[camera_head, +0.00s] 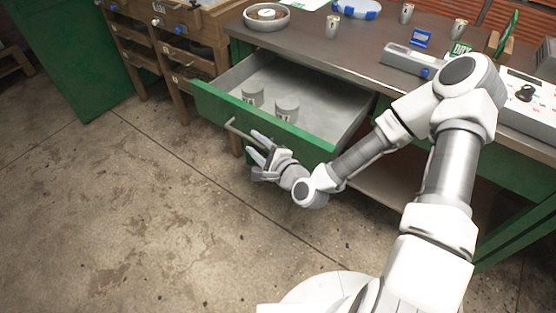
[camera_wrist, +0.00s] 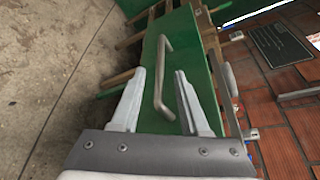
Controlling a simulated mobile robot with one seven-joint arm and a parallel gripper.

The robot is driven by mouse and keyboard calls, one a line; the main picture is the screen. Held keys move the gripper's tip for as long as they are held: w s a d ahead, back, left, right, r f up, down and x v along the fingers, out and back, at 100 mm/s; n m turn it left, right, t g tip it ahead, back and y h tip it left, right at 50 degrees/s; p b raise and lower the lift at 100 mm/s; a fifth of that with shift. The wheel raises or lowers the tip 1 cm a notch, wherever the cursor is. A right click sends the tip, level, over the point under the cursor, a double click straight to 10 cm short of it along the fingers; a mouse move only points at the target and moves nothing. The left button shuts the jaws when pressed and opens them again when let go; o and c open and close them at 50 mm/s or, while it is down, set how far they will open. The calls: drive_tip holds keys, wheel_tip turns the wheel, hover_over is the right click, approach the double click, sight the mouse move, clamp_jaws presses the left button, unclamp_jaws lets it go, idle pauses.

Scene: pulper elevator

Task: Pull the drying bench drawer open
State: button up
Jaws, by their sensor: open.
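The bench drawer (camera_head: 290,132) has a green front and a grey inside, and it stands well out from the bench. Two grey cans (camera_head: 252,94) sit inside it. The drawer's metal bar handle (camera_head: 243,132) is on the green front; it also shows in the wrist view (camera_wrist: 160,80). My gripper (camera_head: 256,146) is just in front of the drawer front, near the right end of the handle. In the wrist view my gripper (camera_wrist: 160,95) has its fingers apart, with the handle between and slightly beyond them. I cannot tell whether a finger touches it.
The bench top (camera_head: 310,38) holds a bowl (camera_head: 267,16), metal cups (camera_head: 332,26) and a grey device (camera_head: 411,61). A wooden drawer unit (camera_head: 175,50) and a green cabinet (camera_head: 75,50) stand at the left. The concrete floor in front is clear.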

drive_tip(key=p+v, duration=0.9)
drive_tip(key=v, duration=0.4)
idle(0.4)
